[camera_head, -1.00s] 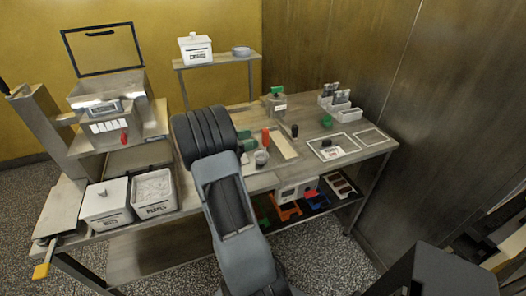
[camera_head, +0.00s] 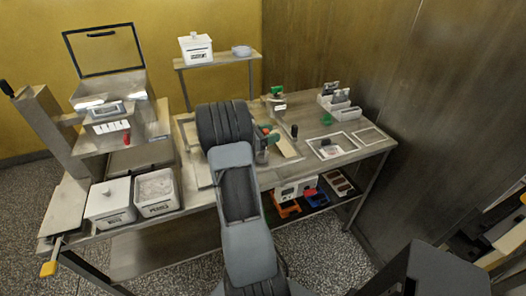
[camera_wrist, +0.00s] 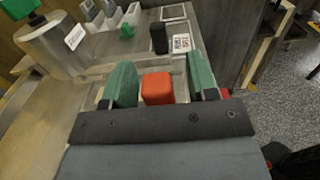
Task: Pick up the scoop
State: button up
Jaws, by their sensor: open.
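My gripper (camera_wrist: 160,70) is open, with one green finger on each side of a red block-like handle (camera_wrist: 157,88). I see a gap between the handle and each finger, with the right gap wider. The handle looks like that of the scoop, but its lower part is hidden in the wrist view. In the head view, my gripper (camera_head: 268,138) is over the middle of the workbench, and my arm covers much of this spot.
A black upright object (camera_wrist: 159,38) stands just beyond the handle. A grey canister with a green top (camera_head: 276,93) and white bins (camera_head: 340,103) stand farther back. White-framed mats (camera_head: 331,145) lie to the right. White tubs (camera_head: 156,192) stand at the left.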

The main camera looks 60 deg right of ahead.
grip_shut()
dwell(0.4)
jog(key=shift+r, duration=0.1)
